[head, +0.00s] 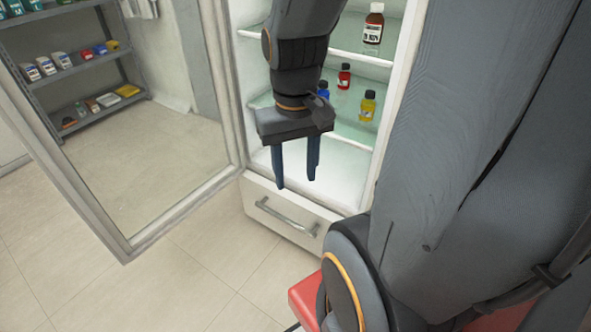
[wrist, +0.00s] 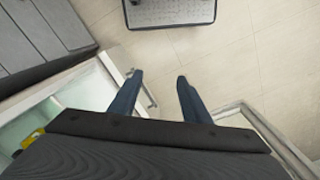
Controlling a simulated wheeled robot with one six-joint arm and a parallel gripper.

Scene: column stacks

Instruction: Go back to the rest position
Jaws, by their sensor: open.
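My gripper (head: 296,182) hangs pointing down in front of the open fridge in the head view, with its two blue fingers apart and nothing between them. The wrist view also shows the fingers (wrist: 160,80) spread and empty, over bare floor. The fridge's lower front with a drawer handle (head: 286,216) is below and behind the gripper.
The glass door (head: 150,160) stands open at left. A stocked rack (head: 75,68) shows through it. Tiled floor (head: 190,280) is clear.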

